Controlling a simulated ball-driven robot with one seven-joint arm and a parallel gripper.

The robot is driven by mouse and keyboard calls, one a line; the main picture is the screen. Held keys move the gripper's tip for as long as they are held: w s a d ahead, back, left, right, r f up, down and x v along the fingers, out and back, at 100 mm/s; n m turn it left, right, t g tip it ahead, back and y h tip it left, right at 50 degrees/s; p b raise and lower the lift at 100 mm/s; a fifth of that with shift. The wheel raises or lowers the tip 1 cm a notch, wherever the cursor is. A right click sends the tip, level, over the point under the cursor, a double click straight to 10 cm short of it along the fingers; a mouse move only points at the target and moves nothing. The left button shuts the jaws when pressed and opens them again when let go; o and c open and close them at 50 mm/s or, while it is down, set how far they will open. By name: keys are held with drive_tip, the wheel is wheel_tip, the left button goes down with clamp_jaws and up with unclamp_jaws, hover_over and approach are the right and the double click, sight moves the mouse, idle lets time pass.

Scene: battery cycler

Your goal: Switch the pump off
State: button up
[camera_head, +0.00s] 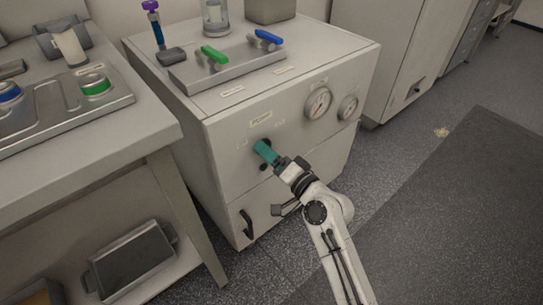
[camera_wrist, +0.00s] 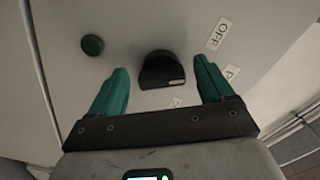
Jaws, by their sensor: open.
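The pump's black knob (camera_wrist: 160,75) sits on the pale front panel in the wrist view, with a small light mark near its lower right edge. An OFF label (camera_wrist: 219,33) is to its upper right. A partly cut label (camera_wrist: 231,73) is at the right, and another small label (camera_wrist: 176,102) is below the knob. My gripper (camera_wrist: 162,67) is open, its teal fingers on either side of the knob with gaps showing. I cannot tell how deep they reach. In the head view my gripper (camera_head: 263,150) is at the cabinet front below the name label (camera_head: 261,118) and hides the knob.
A dark green button (camera_wrist: 93,45) is left of the knob. Two gauges (camera_head: 318,103) (camera_head: 347,107) are on the panel to the right. A black handle (camera_head: 247,223) is lower left. Green (camera_head: 213,54) and blue (camera_head: 268,37) levers stand on top. A bench (camera_head: 150,128) is at the left.

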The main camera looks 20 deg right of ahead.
drive_tip(key=shift+s, duration=0.1)
drive_tip(key=v, duration=1)
drive_tip(key=shift+s+d, duration=0.15)
drive_tip(key=shift+s, duration=0.15)
drive_tip(key=s+a+f+n+g, duration=0.2)
drive_tip(key=s+f+n+g, duration=0.4)
drive_tip(key=s+f+g, duration=0.3)
drive_tip(key=s+d+f+n+g+h, duration=0.1)
drive_tip(key=s+d+f+g+h, duration=0.2)
drive_tip(key=s, duration=0.6)
drive_tip(key=s+d+f+n+g+h, duration=0.15)
drive_tip(key=s+d+g, duration=0.25)
drive_tip(key=s, duration=0.5)
wheel_tip(320, 180, up, 24)
drive_tip(key=s+h+p, duration=0.1)
drive_tip(key=p, duration=2.3)
drive_tip(key=shift+f+m, duration=0.2)
drive_tip(key=shift+m, duration=0.15)
